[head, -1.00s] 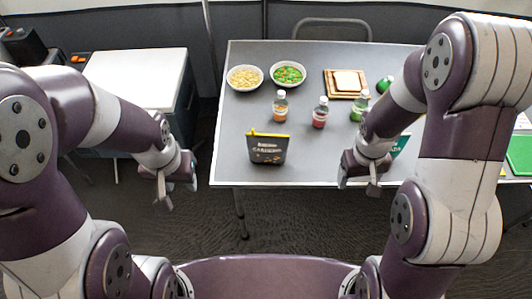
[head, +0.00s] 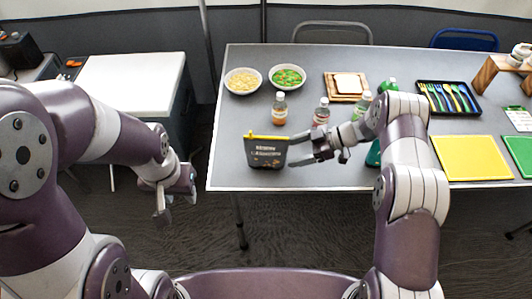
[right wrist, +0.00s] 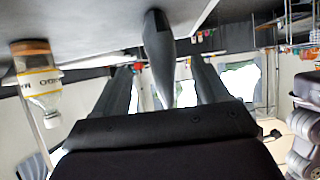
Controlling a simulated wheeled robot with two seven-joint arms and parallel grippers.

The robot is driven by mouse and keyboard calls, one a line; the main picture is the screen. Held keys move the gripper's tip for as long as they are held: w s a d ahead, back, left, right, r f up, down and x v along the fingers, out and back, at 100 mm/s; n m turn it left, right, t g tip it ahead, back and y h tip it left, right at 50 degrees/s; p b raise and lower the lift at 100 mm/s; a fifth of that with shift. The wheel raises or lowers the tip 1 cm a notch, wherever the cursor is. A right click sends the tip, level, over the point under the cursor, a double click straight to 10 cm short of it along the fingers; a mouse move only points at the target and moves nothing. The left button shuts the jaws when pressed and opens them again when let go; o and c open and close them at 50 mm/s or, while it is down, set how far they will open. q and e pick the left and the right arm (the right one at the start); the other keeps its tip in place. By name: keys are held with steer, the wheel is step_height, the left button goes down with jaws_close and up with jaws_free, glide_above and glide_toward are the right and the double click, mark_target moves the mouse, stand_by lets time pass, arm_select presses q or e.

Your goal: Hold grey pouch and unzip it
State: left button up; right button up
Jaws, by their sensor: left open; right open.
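The grey pouch (head: 264,152) stands upright on the table near its front edge, with a yellow strip along its top. My right gripper (head: 292,151) is open at the pouch's right edge, its fingers pointing left. In the right wrist view the pouch shows edge-on (right wrist: 158,58) between the two spread fingers, with gaps on both sides. My left gripper (head: 176,207) is open and empty, off the table's left front corner, left of and nearer than the pouch. The zip pull cannot be made out.
A bottle (head: 280,108) stands just behind the pouch, and another (head: 321,112) is behind my right gripper. Two bowls (head: 243,81) and a bread board (head: 346,86) are farther back. The table (head: 228,170) is clear left of the pouch.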

mark_target(270, 160)
steer(key=b+x, duration=0.2)
steer(key=x, duration=0.6)
steer(key=shift+a+f+b, duration=0.15)
steer(key=shift+b, duration=0.15)
steer(key=shift+a+f, duration=0.1)
steer(key=shift+a, duration=0.15)
steer(key=shift+s, duration=0.1)
